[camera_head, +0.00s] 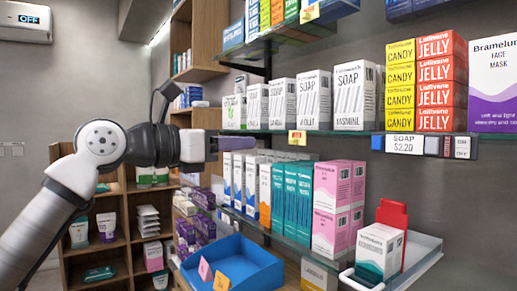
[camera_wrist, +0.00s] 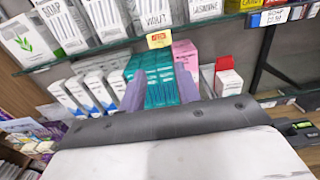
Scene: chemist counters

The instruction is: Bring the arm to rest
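My arm (camera_head: 55,205) reaches in from the lower left of the head view, with its wrist level in front of the shelves. My gripper (camera_head: 226,143) points right, near the edge of the middle glass shelf; from this view I cannot tell whether it touches the edge. In the wrist view my gripper (camera_wrist: 160,84) shows two fingers standing apart with nothing held between them. Teal boxes (camera_wrist: 160,92) show beyond and between the fingers.
Soap boxes (camera_head: 312,97) stand on the middle glass shelf (camera_head: 345,134). Pink boxes (camera_head: 338,205) and teal boxes (camera_head: 297,197) stand below. A blue tray (camera_head: 262,262) and a grey tray (camera_head: 425,250) with a white-and-teal box (camera_head: 378,252) are lower. Open floor is not visible.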

